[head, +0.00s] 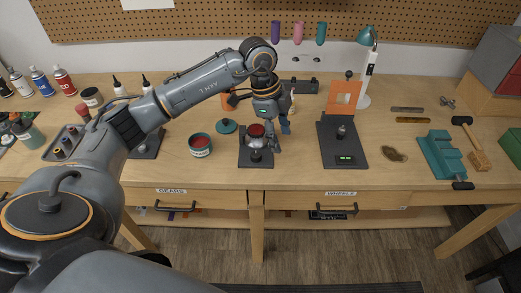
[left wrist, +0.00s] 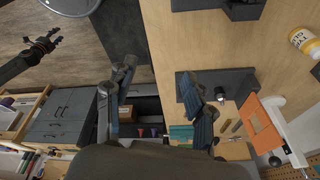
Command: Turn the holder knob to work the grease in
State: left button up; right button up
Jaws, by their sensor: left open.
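The holder (head: 246,163) stands on the bench in the head view, a dark base carrying a grey part with red on top. A small dark knob (head: 256,156) shows at its front. My left gripper (head: 278,138) points down just right of the holder, open, with nothing between its fingers. I cannot tell whether a finger touches the holder. In the left wrist view its two fingers (left wrist: 160,108) are wide apart. A dark claw (left wrist: 40,46), which looks like my right gripper, shows at the upper left there; its jaw state is unclear.
An open tin of red grease (head: 200,146) and a teal lid (head: 226,126) stand left of the holder. A dark stand with an orange panel (head: 343,96) is to the right. A teal vise (head: 440,155) and a mallet (head: 475,150) lie farther right. The bench front is mostly clear.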

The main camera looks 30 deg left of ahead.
aim_at(257, 155)
pick_arm(q)
jog(key=a+r+n+y, duration=0.2)
jog(key=a+n+y, duration=0.1)
jog(key=a, duration=0.4)
jog(key=f+p, duration=0.1)
jog(key=f, duration=0.3)
jog(key=f+p, duration=0.1)
jog(key=f, duration=0.4)
jog(key=f+p, duration=0.2)
jog(key=f, duration=0.2)
jog(key=shift+w+a+f, duration=0.2)
jog(key=shift+a+f, duration=0.05)
jog(key=shift+f, duration=0.05)
grip_shut()
jog(key=shift+m, duration=0.3)
